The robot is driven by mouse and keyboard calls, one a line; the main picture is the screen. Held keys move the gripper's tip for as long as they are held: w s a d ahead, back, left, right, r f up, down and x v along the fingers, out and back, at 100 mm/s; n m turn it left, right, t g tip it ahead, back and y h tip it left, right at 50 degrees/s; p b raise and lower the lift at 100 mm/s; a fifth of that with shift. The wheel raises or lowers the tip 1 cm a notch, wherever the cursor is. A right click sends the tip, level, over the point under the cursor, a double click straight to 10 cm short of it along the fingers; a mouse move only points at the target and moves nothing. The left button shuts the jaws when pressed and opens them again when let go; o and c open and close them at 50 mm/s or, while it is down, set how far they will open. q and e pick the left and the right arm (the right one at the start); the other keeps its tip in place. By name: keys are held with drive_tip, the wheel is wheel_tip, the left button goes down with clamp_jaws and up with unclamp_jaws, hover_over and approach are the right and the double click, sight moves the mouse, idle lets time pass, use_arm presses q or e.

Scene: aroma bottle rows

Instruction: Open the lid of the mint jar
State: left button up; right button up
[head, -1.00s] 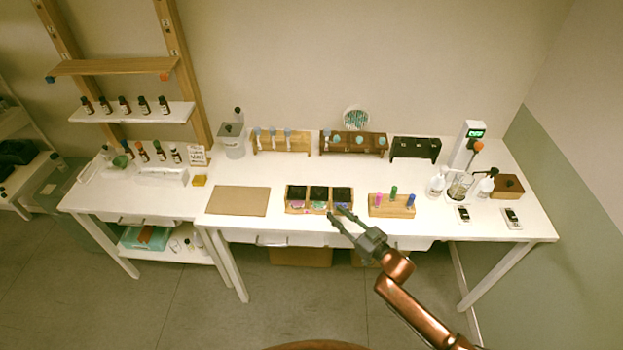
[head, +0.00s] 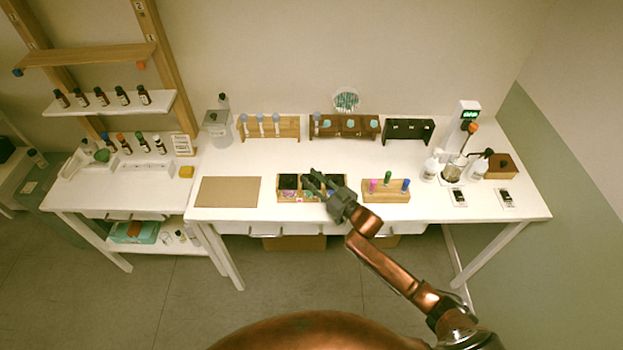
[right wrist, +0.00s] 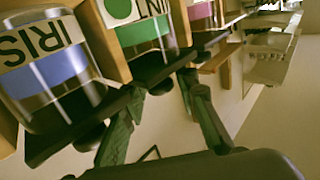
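The mint jar (right wrist: 145,35) shows a green band and a label with a green dot in the right wrist view, where the picture is tilted. Its dark lid (right wrist: 150,72) lies close to the fingertips. It stands between the iris jar (right wrist: 50,75) with a blue band and a jar with a pink band (right wrist: 203,14). In the head view the jars sit in a wooden rack (head: 299,201), partly hidden by my right gripper (head: 312,177). That gripper (right wrist: 160,88) is open, its fingers apart near the mint lid; contact cannot be told. My left gripper is out of view.
A wooden block (head: 388,197) with pink, green and blue pegs stands right of the rack. A brown mat (head: 229,192) lies to the left. Racks (head: 345,128) line the back. The white table (head: 330,155) is clear between them and the jars.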

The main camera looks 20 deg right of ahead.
clamp_jaws()
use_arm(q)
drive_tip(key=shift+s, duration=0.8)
